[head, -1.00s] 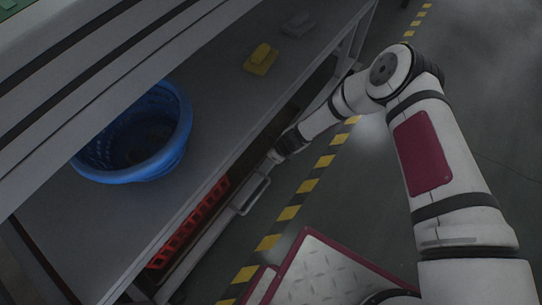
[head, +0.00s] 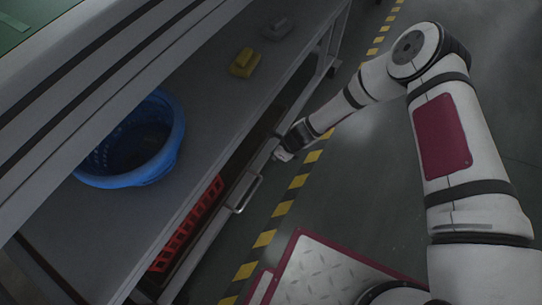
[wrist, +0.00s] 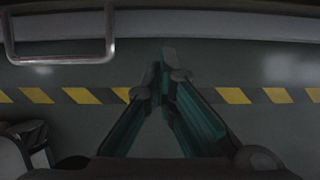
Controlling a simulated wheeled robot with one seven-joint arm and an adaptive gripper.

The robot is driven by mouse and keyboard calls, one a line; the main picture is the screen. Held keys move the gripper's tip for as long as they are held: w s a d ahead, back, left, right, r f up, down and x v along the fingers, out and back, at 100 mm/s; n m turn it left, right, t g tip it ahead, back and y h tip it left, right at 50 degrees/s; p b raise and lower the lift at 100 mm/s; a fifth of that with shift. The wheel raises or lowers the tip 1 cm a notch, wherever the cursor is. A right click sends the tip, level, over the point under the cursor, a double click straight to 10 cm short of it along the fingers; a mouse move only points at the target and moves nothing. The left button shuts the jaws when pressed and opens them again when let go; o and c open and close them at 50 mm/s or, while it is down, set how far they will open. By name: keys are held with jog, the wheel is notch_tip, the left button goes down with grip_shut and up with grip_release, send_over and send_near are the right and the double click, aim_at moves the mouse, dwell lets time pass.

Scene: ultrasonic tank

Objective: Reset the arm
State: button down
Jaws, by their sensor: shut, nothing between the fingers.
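My arm reaches from the right side of the head view, bent at its elbow, with its end low beside the bench. My gripper (head: 283,155) is just off the bench's front side, near the drawer handle (head: 247,194). In the wrist view my gripper (wrist: 163,66) shows its two teal-sided fingers meeting at the tips, with nothing between them. It points at the floor and the bench's lower edge. The drawer handle also shows at the upper left of the wrist view (wrist: 110,35), apart from the fingers.
A blue basket (head: 170,150) stands on the grey bench (head: 205,125). A yellow block (head: 244,63) and a grey block (head: 277,28) lie farther back.

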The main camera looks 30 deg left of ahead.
jog(key=shift+p+v, duration=0.4)
jog(key=shift+v, duration=1.2)
